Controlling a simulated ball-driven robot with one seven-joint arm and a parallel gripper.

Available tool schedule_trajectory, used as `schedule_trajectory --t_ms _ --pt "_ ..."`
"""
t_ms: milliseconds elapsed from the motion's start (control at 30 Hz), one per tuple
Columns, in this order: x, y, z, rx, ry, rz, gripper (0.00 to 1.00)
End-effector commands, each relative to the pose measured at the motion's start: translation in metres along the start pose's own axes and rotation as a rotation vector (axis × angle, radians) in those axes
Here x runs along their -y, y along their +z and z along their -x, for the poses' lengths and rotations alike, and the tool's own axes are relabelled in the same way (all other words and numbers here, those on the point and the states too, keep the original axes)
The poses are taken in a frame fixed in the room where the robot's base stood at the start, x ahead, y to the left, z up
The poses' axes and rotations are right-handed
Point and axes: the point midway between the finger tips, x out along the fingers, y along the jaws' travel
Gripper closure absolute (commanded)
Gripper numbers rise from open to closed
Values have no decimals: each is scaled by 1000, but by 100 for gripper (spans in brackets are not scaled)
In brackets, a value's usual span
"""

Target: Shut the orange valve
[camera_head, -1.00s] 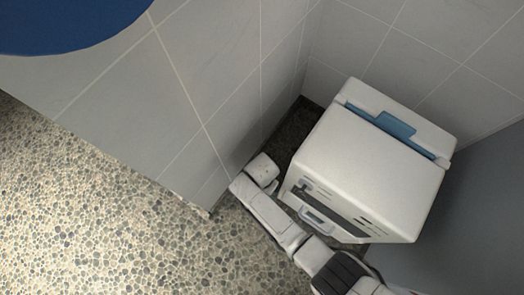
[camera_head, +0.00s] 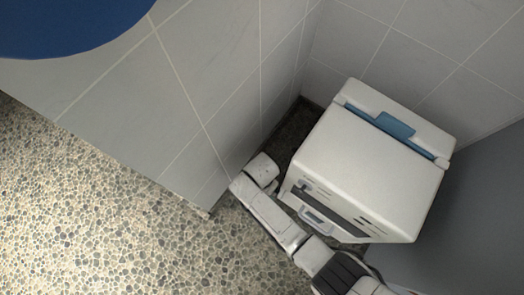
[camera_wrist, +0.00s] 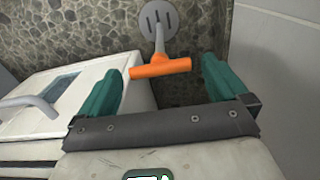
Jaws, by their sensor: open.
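The orange valve (camera_wrist: 160,67) shows in the wrist view as an orange bar handle on a grey stem. The stem rises from a round grey slotted plate at the top of the view. My gripper (camera_wrist: 160,82) has its two green fingers apart, one at each side of the orange handle. The handle lies between and slightly beyond the fingers, and I see no contact. In the head view the valve is not visible, and my arm reaches down beside the white cabinet, its end out of sight.
A white box-shaped cabinet (camera_head: 365,165) with a blue latch stands close to my arm; it also shows in the wrist view (camera_wrist: 70,90). Grey tiled walls (camera_head: 190,90) close in the corner. Open pebbled floor (camera_head: 90,210) lies to the left. A blue round surface (camera_head: 70,22) is at top left.

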Motion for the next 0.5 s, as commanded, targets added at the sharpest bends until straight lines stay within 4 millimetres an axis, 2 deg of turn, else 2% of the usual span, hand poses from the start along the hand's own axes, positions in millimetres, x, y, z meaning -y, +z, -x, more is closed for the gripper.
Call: schedule_trajectory --t_ms 300,500 --pt "0 -1 59 -1 -3 -1 0" --pt "0 -1 90 -1 -2 -2 0"
